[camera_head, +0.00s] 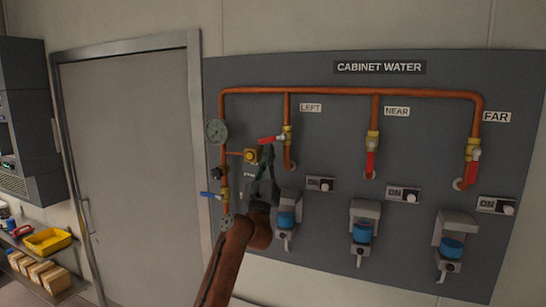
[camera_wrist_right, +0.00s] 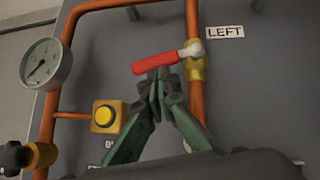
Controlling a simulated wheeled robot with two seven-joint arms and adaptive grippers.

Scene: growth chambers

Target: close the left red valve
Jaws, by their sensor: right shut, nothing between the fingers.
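The left red valve handle (camera_head: 270,139) sticks out to the left from the brass valve on the pipe under the LEFT label, roughly crosswise to the pipe. In the right wrist view the red handle (camera_wrist_right: 155,63) slopes a little down toward its free end, and its pivot is at the right. My right gripper (camera_head: 268,150) is shut and empty, with its fingertips just below the handle. In the right wrist view the fingertips (camera_wrist_right: 159,74) meet at the handle's lower edge; I cannot tell whether they touch it. My left gripper is out of view.
The NEAR valve's red handle (camera_head: 370,162) and the FAR valve's red handle (camera_head: 471,172) hang along their pipes. A pressure gauge (camera_head: 216,131), a yellow button box (camera_head: 251,155) and a blue handle (camera_head: 209,195) are close by on the left.

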